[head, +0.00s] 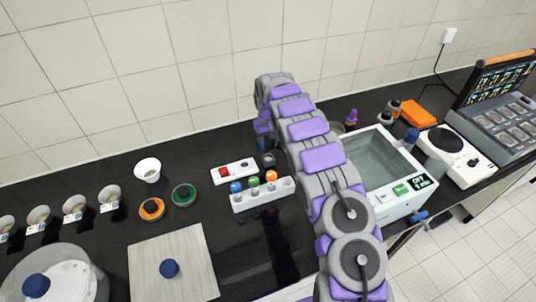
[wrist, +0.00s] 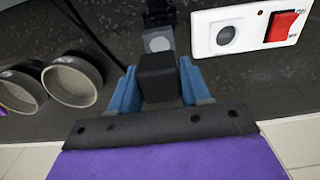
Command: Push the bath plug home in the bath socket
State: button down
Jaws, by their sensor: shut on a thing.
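My gripper (wrist: 157,82) is shut on a black block-shaped plug (wrist: 158,72), held between its blue fingers in the wrist view. A small grey face (wrist: 158,41) shows just beyond the block; I cannot tell whether it belongs to the plug. The bath socket (wrist: 227,35) is a round grey recess in a white panel (wrist: 205,45), beside a red switch (wrist: 283,25). The plug is to the left of the socket and apart from it. In the head view the panel (head: 233,171) lies on the dark bench, and the gripper end hangs just past its right end.
A rack of coloured-top bottles (head: 264,195) stands close in front of the panel. The water bath (head: 401,205) is right of my arm. A white bowl (head: 147,170) and green and orange round pieces are to the left. A dark cable (wrist: 95,40) shows in the wrist view.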

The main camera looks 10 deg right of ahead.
jog(key=shift+r, duration=0.1)
dwell(0.3)
jog(key=shift+r+p, duration=0.65)
jog(key=shift+r, duration=0.85)
